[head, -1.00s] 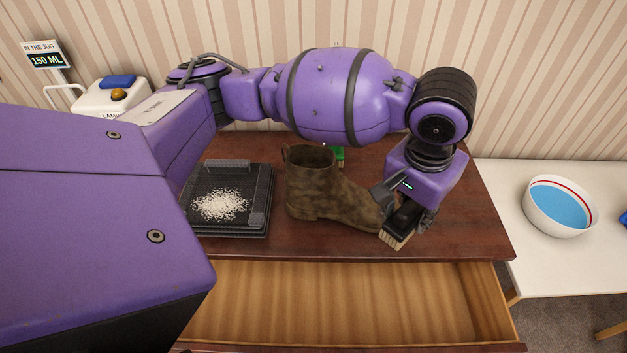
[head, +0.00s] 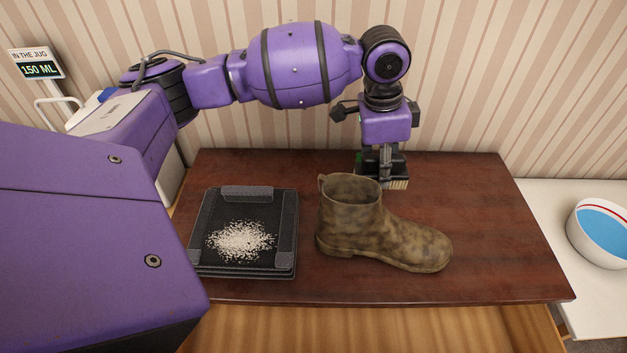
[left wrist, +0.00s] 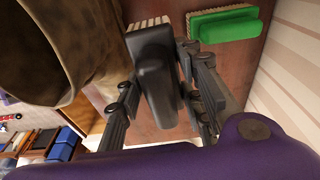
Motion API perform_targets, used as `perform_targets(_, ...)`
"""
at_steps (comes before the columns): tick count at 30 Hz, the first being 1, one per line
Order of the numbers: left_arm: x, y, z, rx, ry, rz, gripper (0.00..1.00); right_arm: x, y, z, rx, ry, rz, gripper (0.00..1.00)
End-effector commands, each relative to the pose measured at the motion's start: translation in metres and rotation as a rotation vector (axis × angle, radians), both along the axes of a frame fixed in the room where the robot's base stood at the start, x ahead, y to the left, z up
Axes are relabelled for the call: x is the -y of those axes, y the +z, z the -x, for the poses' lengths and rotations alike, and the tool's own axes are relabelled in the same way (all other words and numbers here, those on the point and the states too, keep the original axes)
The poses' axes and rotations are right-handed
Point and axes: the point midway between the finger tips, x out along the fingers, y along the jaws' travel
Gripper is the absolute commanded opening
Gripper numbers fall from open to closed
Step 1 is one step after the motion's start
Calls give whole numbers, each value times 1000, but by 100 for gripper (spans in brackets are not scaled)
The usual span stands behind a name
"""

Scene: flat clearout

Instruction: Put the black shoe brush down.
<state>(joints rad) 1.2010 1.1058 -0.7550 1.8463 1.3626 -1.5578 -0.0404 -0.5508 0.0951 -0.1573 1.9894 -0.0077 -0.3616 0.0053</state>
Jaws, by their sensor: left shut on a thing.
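The black shoe brush (head: 370,179) has pale bristles and is held bristles down behind the boot, near the table's back edge. My left gripper (head: 382,158) is shut on it. In the left wrist view the black brush (left wrist: 156,75) sits between the fingers. I cannot tell whether its bristles touch the wood. A green brush (left wrist: 225,24) lies close by in the left wrist view; in the head view it is mostly hidden behind the gripper. The brown, mottled boot (head: 378,232) stands upright in front of the brush. My right gripper is not in view.
A black tray (head: 206,212) with white grains stands left of the boot. The brown tabletop (head: 480,200) is clear on the right.

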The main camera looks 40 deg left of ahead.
Motion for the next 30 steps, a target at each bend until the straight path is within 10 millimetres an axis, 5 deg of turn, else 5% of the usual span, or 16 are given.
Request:
perform_targets(6,-3,-25,3,-4,-20,1,3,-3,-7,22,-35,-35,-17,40)
perform_targets(22,-3,-99,2,-1,-17,-1,3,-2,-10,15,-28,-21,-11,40)
perform_targets(30,-3,-102,1,4,-19,0,3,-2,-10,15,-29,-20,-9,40)
